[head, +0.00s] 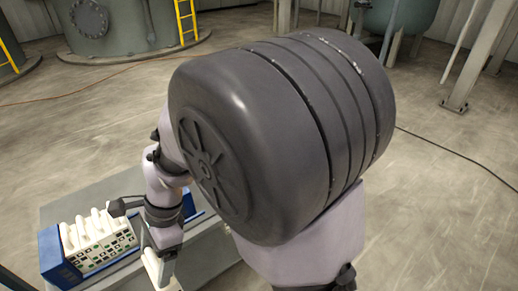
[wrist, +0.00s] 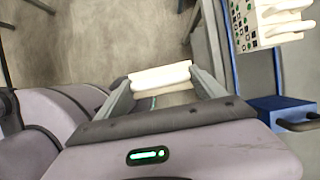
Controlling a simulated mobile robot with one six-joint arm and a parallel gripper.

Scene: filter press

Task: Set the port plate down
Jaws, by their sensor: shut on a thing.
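My gripper (wrist: 163,84) is shut on a white piece, which I take to be the port plate (wrist: 160,77). The piece lies across between the two grey fingers in the wrist view. In the head view the plate (head: 154,268) shows as a pale edge below my wrist, near the bottom of the picture; the rest of it is hidden. The filter press (head: 40,255) has blue ends and a row of white plates (head: 97,238) with dark and green marks. The held plate is to the right of this row in the head view, apart from it.
A grey bench top (head: 92,193) lies behind the press. A blue block (wrist: 280,108) with a dark handle (wrist: 300,124) is at the right of the wrist view. Tanks (head: 110,30) with yellow ladders stand far back. Much of the concrete floor is open.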

